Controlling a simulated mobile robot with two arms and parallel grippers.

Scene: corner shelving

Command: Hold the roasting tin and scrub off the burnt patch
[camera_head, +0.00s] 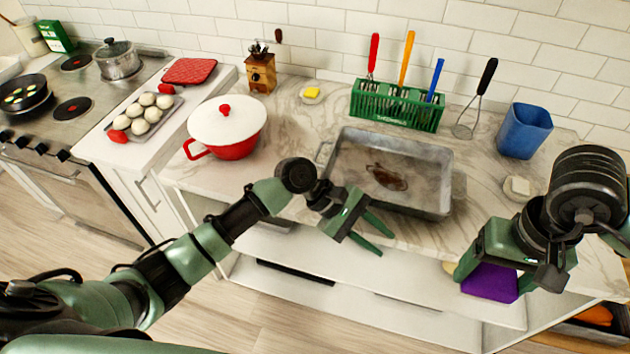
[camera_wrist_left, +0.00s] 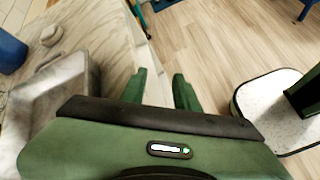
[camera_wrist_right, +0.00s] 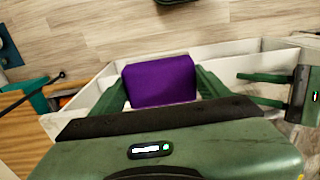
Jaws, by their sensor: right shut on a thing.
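The grey roasting tin (camera_head: 436,196) lies on the marble counter, with a dark brown burnt patch (camera_head: 387,177) on its inside floor. Part of the tin also shows at the left of the left wrist view (camera_wrist_left: 50,88). My left gripper (camera_head: 376,239) is open and empty just in front of the tin's near side, apart from it; its fingers show spread in the left wrist view (camera_wrist_left: 160,88). My right gripper (camera_head: 490,280) is shut on a purple block-shaped scrubber (camera_head: 490,283), at the counter's front edge, right of the tin. The purple scrubber fills the jaws in the right wrist view (camera_wrist_right: 161,81).
A green rack (camera_head: 397,106) with colourful-handled utensils stands behind the tin. A blue cup (camera_head: 525,131) and a pale soap-like block (camera_head: 517,187) are at the right. A red pot with white lid (camera_head: 227,122) stands left. A yellow sponge (camera_head: 312,94) lies at the back.

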